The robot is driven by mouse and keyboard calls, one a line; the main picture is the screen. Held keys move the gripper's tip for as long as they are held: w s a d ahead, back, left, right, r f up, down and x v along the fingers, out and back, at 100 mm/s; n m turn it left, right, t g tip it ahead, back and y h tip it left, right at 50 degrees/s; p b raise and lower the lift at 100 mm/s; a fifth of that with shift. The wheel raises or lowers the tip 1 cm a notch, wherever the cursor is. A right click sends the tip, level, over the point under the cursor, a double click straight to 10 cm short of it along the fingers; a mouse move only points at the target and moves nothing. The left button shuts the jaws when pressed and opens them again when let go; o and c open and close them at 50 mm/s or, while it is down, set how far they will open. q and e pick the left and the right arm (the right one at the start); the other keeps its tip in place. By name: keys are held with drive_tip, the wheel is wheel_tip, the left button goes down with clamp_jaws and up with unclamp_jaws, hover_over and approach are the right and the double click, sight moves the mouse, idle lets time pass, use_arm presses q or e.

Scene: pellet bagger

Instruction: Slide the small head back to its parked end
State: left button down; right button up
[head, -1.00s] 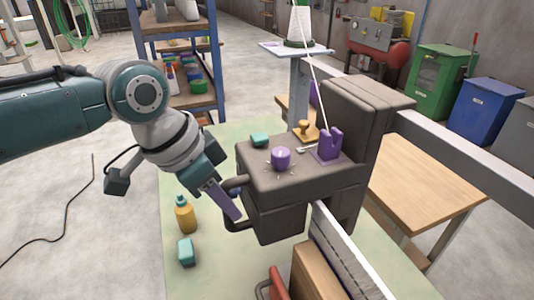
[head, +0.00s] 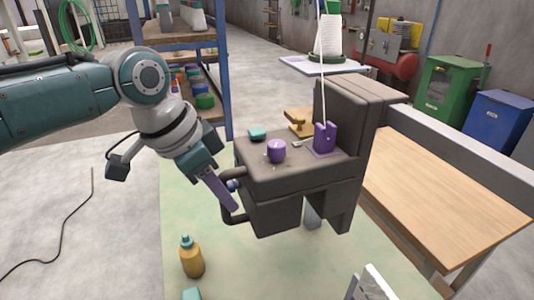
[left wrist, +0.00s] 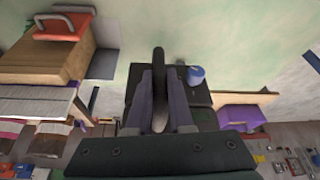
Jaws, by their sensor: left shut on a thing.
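My left gripper (head: 222,193), with purple fingers, is at this handle. In the left wrist view the handle (left wrist: 158,70) lies between the two fingers (left wrist: 160,100), which are shut on it. A blue knob (left wrist: 195,75) sits just beside the fingers. The fingers hide part of the handle. My right gripper is in neither view.
A wooden table (head: 450,190) is at right, blue shelving (head: 218,70) behind.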

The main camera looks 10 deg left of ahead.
use_arm(q)
drive_tip(key=c, duration=0.8)
unclamp_jaws()
drive_tip(key=v, duration=1)
